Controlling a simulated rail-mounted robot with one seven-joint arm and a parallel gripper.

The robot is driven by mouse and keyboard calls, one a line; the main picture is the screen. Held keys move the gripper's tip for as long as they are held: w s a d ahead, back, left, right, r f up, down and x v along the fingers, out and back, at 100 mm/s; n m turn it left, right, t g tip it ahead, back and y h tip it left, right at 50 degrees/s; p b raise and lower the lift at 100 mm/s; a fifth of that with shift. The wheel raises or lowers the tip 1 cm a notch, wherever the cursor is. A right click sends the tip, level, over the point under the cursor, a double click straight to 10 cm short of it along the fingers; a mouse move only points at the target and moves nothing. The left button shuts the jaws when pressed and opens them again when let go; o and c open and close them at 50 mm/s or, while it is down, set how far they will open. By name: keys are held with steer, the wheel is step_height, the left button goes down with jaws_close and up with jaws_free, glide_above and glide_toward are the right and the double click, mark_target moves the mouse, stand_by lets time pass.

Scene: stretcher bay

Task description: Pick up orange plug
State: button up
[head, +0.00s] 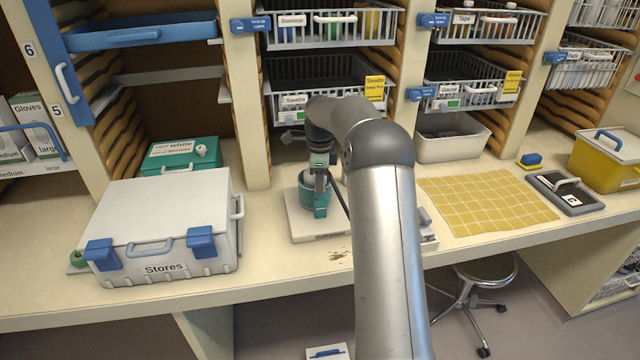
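I cannot make out an orange plug in the head view; my arm hides part of the counter. My gripper (320,205) points down at a teal round pot (304,196) with something white at its top. The pot stands on a white board (318,236) on the counter. The fingertips overlap the pot's front in the picture. I cannot tell whether they touch it, or whether they are open or shut.
A white Stores box (163,215) stands at left, with a teal case (180,157) behind it. Brown crumbs (338,254) lie before the board. A yellow grid mat (487,203), grey tray (566,193) and yellow bin (606,163) are at right. Wire baskets (318,88) hang above.

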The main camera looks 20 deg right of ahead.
steer(key=shift+f, duration=0.2)
jaws_close()
steer(key=shift+r, duration=0.15)
